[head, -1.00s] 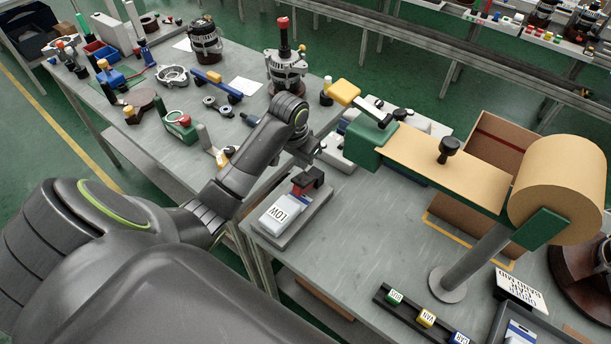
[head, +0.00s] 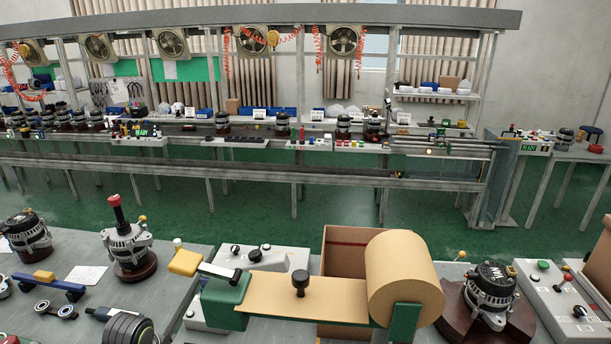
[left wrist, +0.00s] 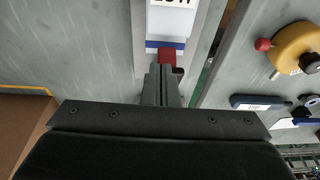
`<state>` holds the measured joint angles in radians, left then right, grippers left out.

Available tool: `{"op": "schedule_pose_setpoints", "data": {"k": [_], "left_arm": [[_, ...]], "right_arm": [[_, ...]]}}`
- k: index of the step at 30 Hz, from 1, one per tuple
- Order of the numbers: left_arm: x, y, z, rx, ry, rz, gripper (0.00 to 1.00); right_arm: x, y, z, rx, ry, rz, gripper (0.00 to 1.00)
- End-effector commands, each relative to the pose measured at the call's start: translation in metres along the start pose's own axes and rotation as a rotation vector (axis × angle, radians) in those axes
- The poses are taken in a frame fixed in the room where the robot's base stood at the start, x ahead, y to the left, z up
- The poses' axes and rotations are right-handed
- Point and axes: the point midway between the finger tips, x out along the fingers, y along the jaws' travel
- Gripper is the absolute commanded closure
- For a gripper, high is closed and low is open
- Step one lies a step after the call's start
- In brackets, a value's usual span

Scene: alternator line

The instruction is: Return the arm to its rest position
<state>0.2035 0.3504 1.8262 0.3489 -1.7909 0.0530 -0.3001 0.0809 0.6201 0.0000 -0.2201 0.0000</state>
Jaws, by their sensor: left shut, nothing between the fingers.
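In the left wrist view my left gripper (left wrist: 161,74) shows as two dark fingers held together, shut and empty. Beyond its tips are a red part (left wrist: 167,56) and a white block (left wrist: 170,18) with a partly cut-off label, on a grey strip. I cannot tell how far the fingertips are from the red part. My right gripper is in neither view.
In the head view, a tape-roll stand (head: 405,275) and an open cardboard box (head: 345,250) fill the near bench. Alternators stand at left (head: 127,245) and right (head: 492,285). A green-floored aisle separates a long rack. The wrist view shows a yellow round part (left wrist: 296,47).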

Motion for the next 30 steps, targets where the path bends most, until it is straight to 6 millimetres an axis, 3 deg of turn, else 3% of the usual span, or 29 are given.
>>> {"op": "schedule_pose_setpoints", "data": {"k": [1,3,9,12,18,26,27,30], "left_arm": [[0.007,0.006,0.026,-0.002,0.001,-0.002,1.00],[0.011,0.013,0.056,-0.006,0.012,-0.014,1.00],[0.004,0.028,0.134,-0.033,0.049,-0.051,1.00],[-0.006,0.032,0.164,-0.051,0.065,-0.072,1.00],[-0.026,0.036,0.204,-0.082,0.087,-0.111,1.00],[-0.054,0.037,0.243,-0.119,0.104,-0.159,1.00],[-0.035,0.036,0.240,-0.116,0.099,-0.155,1.00],[-0.010,0.034,0.240,-0.116,0.089,-0.152,1.00]], "right_arm": [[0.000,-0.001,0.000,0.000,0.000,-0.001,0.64],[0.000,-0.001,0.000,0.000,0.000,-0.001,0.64],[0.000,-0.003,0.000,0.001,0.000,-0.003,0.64],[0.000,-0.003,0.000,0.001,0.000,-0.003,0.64],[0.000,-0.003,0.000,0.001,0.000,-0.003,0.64],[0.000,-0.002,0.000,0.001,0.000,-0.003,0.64],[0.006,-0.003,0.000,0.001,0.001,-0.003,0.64],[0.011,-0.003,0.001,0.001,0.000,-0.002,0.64]]}}
